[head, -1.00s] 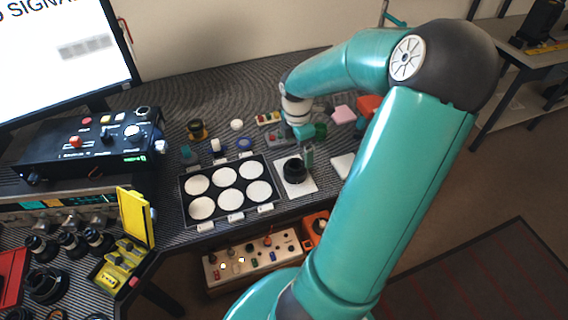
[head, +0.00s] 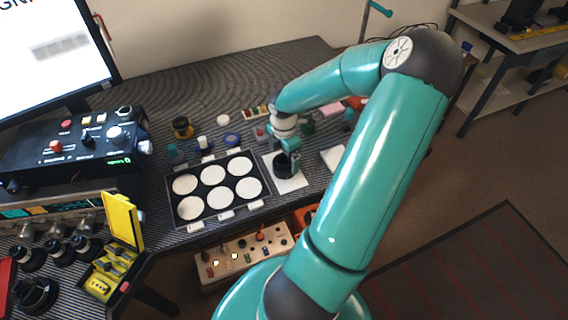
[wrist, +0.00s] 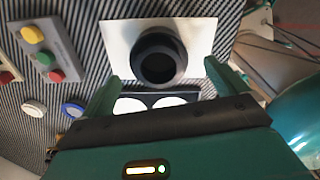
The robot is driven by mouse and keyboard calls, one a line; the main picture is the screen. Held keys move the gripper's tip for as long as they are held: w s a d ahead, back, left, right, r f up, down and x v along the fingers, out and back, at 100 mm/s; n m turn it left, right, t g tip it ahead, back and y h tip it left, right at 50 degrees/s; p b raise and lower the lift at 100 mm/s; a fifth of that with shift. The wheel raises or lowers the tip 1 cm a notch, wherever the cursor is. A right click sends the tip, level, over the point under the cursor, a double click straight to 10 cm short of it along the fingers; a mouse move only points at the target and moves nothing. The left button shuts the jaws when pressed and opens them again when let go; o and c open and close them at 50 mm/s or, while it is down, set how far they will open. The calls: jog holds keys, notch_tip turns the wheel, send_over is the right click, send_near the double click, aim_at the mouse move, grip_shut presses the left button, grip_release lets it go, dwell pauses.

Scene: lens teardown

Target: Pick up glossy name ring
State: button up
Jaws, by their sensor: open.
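A black cylindrical lens part (head: 282,167) stands on a white mat (head: 293,186) right of the tray. In the wrist view its dark round top (wrist: 158,58) faces me, with a ring-like rim around a dark opening. I cannot tell the glossy name ring apart from the rest of this part. My gripper (head: 296,160) is just beside and above the lens part, partly over it in the head view. In the wrist view my gripper (wrist: 162,78) is open, with its green fingers spread left and right of the part and nothing between them.
A black tray (head: 210,218) with several white round pads lies left of the mat. Coloured-button blocks (wrist: 48,52), a blue ring (head: 232,140) and small jars stand behind. Another white sheet (head: 331,158) lies to the right. A control box (head: 75,140) stands at far left.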

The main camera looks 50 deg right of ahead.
jog(key=f, duration=0.5)
jog(key=shift+d, duration=0.2)
jog(key=c, duration=1.1)
jog(key=shift+r, duration=0.1)
jog(key=shift+r, duration=0.4)
notch_tip(320, 180, up, 2)
jog(key=shift+r, duration=0.15)
jog(key=shift+s+a+r, duration=4.9)
jog(key=shift+a, duration=0.05)
